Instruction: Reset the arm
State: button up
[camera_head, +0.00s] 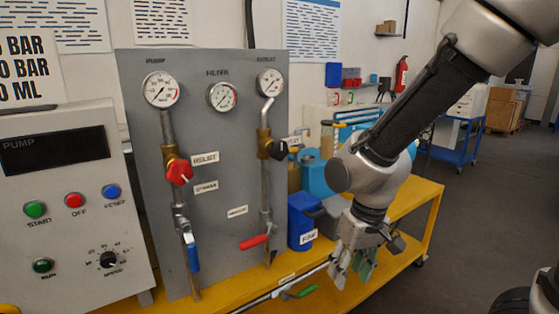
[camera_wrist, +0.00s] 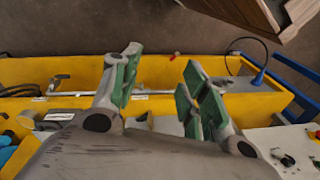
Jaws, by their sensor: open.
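My gripper (camera_head: 354,272) hangs from my arm at the right of the head view, fingers pointing down over the yellow bench (camera_head: 418,215). Its fingers have green pads and stand apart with nothing between them. In the wrist view my gripper (camera_wrist: 158,88) is open above the yellow bench frame (camera_wrist: 60,68).
A grey panel (camera_head: 225,160) with gauges, a red knob (camera_head: 179,172) and a blue lever (camera_head: 192,253) stands left of my arm. The pump box (camera_head: 75,230) is at far left. A blue box (camera_head: 301,222) stands beside my gripper. Open floor (camera_head: 470,220) lies to the right.

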jog(key=s+d+r+m+t, duration=0.2)
jog(key=s+d+r, duration=0.1)
jog(key=d+r, duration=0.5)
jog(key=s+d+r+m+t+h, duration=0.1)
jog(key=s+d+r+t, duration=0.1)
jog(key=d+r, duration=0.7)
jog(key=s+d, duration=0.1)
jog(key=d, duration=0.3)
jog(key=shift+d+m, duration=0.25)
jog(key=shift+m, duration=0.15)
